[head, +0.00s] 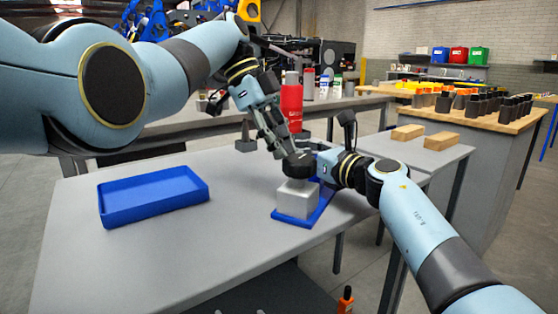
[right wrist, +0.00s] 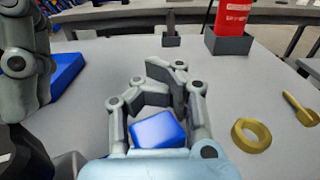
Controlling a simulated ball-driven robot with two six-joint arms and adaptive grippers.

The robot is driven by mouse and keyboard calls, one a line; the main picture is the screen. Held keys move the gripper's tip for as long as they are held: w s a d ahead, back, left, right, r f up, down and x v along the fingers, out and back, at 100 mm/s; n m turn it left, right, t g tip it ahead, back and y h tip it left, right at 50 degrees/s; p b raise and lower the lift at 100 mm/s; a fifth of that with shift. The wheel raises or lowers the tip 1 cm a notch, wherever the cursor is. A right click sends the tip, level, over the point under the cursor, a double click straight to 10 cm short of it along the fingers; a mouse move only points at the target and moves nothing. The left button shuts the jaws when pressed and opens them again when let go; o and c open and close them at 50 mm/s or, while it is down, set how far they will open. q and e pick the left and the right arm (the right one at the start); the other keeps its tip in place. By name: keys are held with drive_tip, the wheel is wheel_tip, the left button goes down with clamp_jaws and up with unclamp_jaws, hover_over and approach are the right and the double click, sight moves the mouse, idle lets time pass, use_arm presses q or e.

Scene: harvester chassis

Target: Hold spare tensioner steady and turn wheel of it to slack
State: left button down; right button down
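The spare tensioner appears as a light grey block (head: 297,199) with a dark round wheel (head: 298,165) on top, standing on a blue plate (head: 318,213) on the grey table. My left gripper (head: 279,142) reaches down to the wheel from above left; whether it touches is unclear. It also shows at the left edge of the right wrist view (right wrist: 28,80). My right gripper (head: 322,166) is at the right side of the wheel and block. In the right wrist view its fingers (right wrist: 160,92) curl around a blue piece (right wrist: 157,130); a grip on it cannot be confirmed.
A blue tray (head: 152,198) lies on the left of the table. A yellow ring (right wrist: 251,134) and a yellow wrench-like tool (right wrist: 300,108) lie right of my right gripper. A red bottle (head: 291,103) stands behind. Wooden blocks (head: 440,141) lie on the right surface.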

use_arm(q)
drive_tip(key=shift+s+d+f, duration=0.1)
drive_tip(key=shift+s+d, duration=0.1)
drive_tip(key=shift+s, duration=0.05)
wheel_tip(320, 180, up, 6)
drive_tip(key=shift+w+a, duration=0.35)
drive_tip(key=shift+w, duration=0.1)
idle(0.4)
drive_tip(key=shift+d+f, duration=0.1)
drive_tip(key=shift+f, duration=2.85)
drive_tip(key=shift+s+d, duration=0.55)
